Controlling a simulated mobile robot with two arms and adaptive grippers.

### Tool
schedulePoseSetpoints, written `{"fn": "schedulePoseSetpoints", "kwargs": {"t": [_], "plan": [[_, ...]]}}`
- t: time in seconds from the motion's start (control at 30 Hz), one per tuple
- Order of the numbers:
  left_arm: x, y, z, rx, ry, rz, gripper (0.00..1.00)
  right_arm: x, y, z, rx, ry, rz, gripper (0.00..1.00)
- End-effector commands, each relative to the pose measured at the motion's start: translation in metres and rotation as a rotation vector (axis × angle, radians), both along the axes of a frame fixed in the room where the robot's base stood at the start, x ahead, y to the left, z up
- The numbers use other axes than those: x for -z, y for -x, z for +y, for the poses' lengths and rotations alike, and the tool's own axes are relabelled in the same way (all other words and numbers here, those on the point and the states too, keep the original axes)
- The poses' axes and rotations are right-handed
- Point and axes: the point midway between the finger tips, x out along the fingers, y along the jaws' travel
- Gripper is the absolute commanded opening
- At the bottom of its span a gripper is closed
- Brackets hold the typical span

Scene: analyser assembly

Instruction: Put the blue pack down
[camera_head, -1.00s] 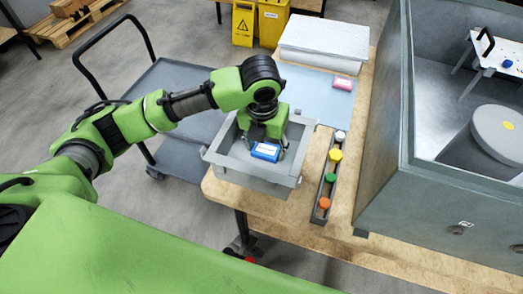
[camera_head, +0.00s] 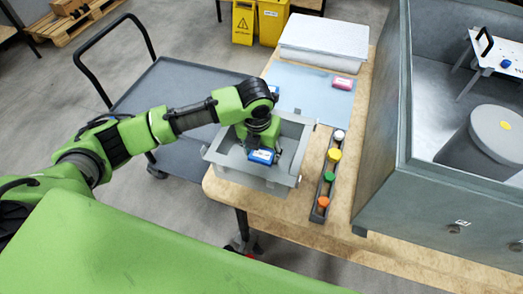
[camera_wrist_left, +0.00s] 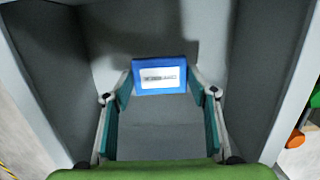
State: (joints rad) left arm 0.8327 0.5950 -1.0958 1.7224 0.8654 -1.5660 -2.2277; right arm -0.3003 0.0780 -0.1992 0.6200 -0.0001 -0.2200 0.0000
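The blue pack (camera_head: 261,157) with a white label is inside the grey bin (camera_head: 240,177) on the wooden table. My left gripper (camera_head: 261,150) points down into the bin. In the left wrist view the blue pack (camera_wrist_left: 159,74) sits between the fingertips of my left gripper (camera_wrist_left: 160,88), with a finger against each side. The gripper is shut on it. The bin floor shows below and around the pack; I cannot tell whether the pack touches it. My right gripper is not in view.
A rack (camera_head: 322,190) with coloured caps stands right of the bin. Behind are a pale blue mat (camera_head: 305,100), a pink pack (camera_head: 343,83), another blue item (camera_head: 274,90) partly hidden by my arm, and a white stack (camera_head: 324,37). A large grey machine (camera_head: 430,200) stands right.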

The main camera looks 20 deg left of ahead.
Motion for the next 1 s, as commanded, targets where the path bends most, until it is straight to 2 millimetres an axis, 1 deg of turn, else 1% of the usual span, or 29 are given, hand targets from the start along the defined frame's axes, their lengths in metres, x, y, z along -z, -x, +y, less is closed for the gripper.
{"fn": "schedulePoseSetpoints", "kwargs": {"t": [0.07, 0.37, 0.47, 0.57, 0.8, 0.9, 1.0], "plan": [[0.0, 0.0, 0.0, 0.0, 0.0, 0.0, 0.68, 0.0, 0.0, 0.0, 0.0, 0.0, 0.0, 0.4], [-0.001, 0.0, 0.0, 0.0, 0.0, 0.0, 0.68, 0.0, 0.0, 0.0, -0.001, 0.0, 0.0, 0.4], [-0.006, 0.0, 0.0, 0.0, 0.0, -0.001, 0.68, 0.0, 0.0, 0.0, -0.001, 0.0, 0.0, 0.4], [-0.019, 0.001, 0.0, 0.0, 0.001, -0.004, 0.68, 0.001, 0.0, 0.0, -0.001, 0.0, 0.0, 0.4], [-0.07, 0.009, 0.0, 0.002, 0.001, -0.005, 0.68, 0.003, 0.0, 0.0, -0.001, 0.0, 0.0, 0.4], [-0.09, 0.011, 0.0, 0.0, 0.001, -0.005, 0.68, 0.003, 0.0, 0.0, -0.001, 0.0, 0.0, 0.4], [-0.105, 0.014, 0.0, 0.0, 0.0, -0.003, 0.68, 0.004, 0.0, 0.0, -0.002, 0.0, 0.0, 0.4]]}}
